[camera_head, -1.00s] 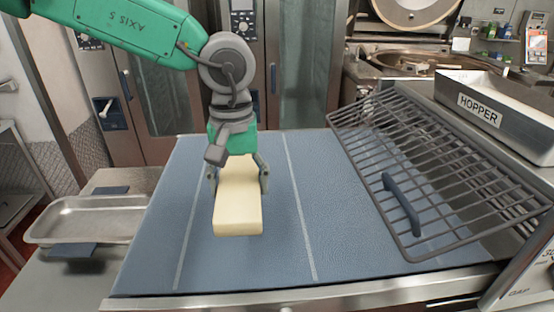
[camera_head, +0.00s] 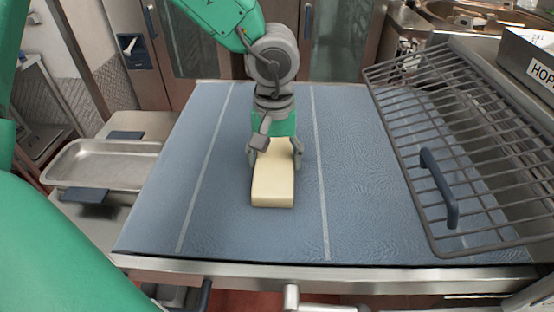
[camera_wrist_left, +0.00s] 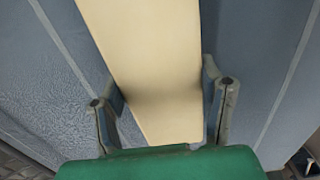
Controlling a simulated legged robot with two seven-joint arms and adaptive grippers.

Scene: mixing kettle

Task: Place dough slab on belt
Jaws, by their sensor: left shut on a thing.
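The dough slab (camera_head: 273,184) is a pale yellow block over the blue belt (camera_head: 225,215), between the two light lines that run along it. My left gripper (camera_head: 275,157) is shut on the slab, with one finger on each long side. In the left wrist view the slab (camera_wrist_left: 150,50) lies between the two grey fingers (camera_wrist_left: 165,112). I cannot tell whether the slab's underside touches the belt or is just above it. My right gripper is not in view.
A grey wire grid with a blue handle (camera_head: 440,188) covers the belt's right side. A hopper (camera_head: 535,60) stands at the far right. A steel tray (camera_head: 100,165) sits left of the belt. Belt surface on both sides of the slab is bare.

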